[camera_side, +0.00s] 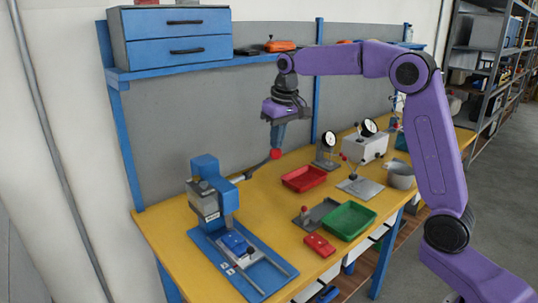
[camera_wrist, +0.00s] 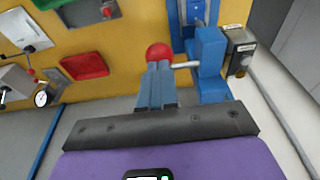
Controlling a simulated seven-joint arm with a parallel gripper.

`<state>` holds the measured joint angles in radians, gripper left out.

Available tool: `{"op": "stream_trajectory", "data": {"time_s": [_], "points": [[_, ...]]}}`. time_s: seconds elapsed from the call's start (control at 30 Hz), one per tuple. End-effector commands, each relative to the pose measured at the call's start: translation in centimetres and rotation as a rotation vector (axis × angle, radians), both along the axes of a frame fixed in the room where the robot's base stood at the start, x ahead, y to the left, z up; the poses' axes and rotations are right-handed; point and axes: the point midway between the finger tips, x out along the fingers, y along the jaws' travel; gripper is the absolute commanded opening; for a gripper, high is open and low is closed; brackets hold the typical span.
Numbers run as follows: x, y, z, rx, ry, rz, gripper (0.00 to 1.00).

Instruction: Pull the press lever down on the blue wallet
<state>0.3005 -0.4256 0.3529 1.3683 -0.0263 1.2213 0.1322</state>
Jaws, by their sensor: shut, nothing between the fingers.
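The blue press (camera_side: 208,190) stands at the left of the yellow table on a blue base. Its lever (camera_side: 248,172) slopes up to the right and ends in a red ball knob (camera_side: 275,154). The blue wallet (camera_side: 235,243) lies on the base below the press head. My gripper (camera_side: 277,147) is shut and empty, pointing down, its tips at the knob. In the wrist view the knob (camera_wrist: 159,54) shows just beyond the fingertips (camera_wrist: 157,66), with the lever rod (camera_wrist: 185,65) running right to the press (camera_wrist: 210,60). I cannot tell whether the fingers touch the knob.
A red tray (camera_side: 304,186), a green tray (camera_side: 349,219) and a red wallet (camera_side: 319,244) lie right of the press. Dial gauges and a grey pot (camera_side: 400,178) stand further right. A shelf with blue drawers (camera_side: 175,48) hangs behind.

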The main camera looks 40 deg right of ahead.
Motion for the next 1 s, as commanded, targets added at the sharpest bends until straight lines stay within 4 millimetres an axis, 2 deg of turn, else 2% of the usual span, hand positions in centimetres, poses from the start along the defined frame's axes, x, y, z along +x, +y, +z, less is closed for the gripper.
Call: {"op": "stream_trajectory", "data": {"time_s": [0.4, 1.0], "points": [[-0.9, 0.0, -2.9, -0.001, 0.002, 0.001, 0.00], [-1.6, 0.0, -3.8, -0.001, 0.004, 0.000, 0.00]]}}
